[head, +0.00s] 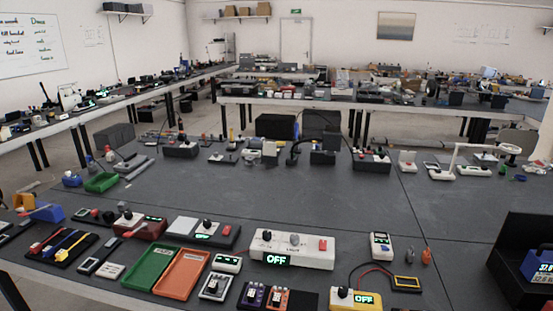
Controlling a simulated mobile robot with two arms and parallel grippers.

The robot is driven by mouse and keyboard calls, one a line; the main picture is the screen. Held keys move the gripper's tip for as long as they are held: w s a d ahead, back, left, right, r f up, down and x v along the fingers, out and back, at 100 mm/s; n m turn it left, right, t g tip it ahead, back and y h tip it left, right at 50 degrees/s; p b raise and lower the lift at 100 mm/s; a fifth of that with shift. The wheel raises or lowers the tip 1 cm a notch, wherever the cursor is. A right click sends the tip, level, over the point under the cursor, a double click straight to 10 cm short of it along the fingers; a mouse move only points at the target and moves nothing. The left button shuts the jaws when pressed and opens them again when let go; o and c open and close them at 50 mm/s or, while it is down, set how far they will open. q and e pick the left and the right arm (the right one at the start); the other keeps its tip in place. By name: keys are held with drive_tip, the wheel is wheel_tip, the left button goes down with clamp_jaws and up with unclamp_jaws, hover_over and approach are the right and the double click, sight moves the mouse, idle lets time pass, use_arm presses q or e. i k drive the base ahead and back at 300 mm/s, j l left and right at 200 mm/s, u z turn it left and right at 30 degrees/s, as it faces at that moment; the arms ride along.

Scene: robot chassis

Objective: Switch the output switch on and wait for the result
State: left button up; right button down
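A long white control box (312,251) stands on the dark bench near the middle front. Its green display (276,260) reads OFF. It carries a black knob, a grey knob (294,239) and a red switch (323,244) at its right end. A smaller white and yellow box (340,303) at the front edge has a dark knob and a display (364,299) that also reads OFF. I cannot tell from the lettering which control is the output switch. Neither of my grippers is in view.
A green tray (151,266) and an orange tray (182,274) lie left of the long box. A handheld meter (381,246) and a yellow-framed device (406,284) with leads lie to its right. A black open case (515,262) stands far right. The bench behind the box is mostly clear.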

sight(323, 244)
drive_tip(key=i+l, duration=0.25)
drive_tip(key=i, duration=0.15)
drive_tip(key=i+l, duration=0.25)
drive_tip(key=i+u, duration=0.05)
drive_tip(key=i, duration=0.05)
